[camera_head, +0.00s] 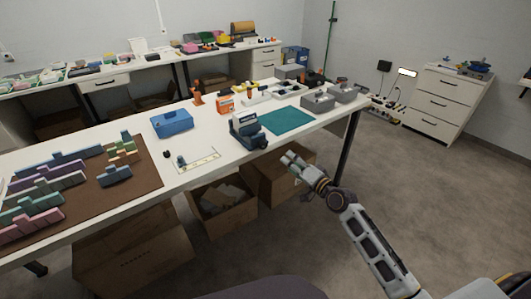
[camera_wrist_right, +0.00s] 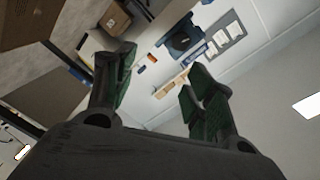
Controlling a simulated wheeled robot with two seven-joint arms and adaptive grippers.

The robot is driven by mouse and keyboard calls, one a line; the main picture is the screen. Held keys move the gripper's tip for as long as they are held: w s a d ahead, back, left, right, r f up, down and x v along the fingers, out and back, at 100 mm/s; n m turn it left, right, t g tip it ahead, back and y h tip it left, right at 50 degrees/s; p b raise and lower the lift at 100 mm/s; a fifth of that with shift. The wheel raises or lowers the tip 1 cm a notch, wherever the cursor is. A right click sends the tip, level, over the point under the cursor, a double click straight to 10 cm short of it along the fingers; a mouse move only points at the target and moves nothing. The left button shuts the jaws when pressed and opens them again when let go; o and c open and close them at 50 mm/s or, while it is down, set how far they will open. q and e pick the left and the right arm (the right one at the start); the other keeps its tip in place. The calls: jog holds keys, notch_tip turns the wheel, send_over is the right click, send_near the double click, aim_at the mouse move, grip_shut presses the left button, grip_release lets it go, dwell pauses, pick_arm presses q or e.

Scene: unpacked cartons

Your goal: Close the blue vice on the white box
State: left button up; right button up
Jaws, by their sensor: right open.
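A dark blue device that looks like the blue vice (camera_head: 249,134) stands near the front edge of the white table. A small pale block that may be the white box (camera_head: 244,118) shows at its top; I cannot tell whether the jaws touch it. My right gripper (camera_head: 290,160) is open and empty, in front of the table edge, to the right of the vice and apart from it. Its two spread fingers show in the right wrist view (camera_wrist_right: 160,90) with nothing between them. My left gripper is not in view.
A teal mat (camera_head: 287,121) lies right of the vice, with grey bins (camera_head: 318,101) beyond it. A blue case (camera_head: 172,123) and an orange box (camera_head: 225,104) stand to the left and behind. Open cartons (camera_head: 223,209) sit on the floor below the table edge.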

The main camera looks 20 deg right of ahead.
pick_arm(q)
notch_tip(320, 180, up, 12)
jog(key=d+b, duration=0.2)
jog(key=b, duration=0.3)
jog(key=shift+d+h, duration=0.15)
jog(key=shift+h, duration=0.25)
pick_arm(e)
jog(key=n, duration=0.3)
jog(key=s+a+n, duration=0.1)
jog(key=n, duration=0.3)
jog(key=a+r+n, duration=0.1)
jog(key=n, duration=0.3)
jog(key=shift+s+a+t+y, duration=0.25)
jog(key=shift+s+t+y, duration=0.05)
jog(key=shift+s+y, duration=0.1)
jog(key=shift+w, duration=0.25)
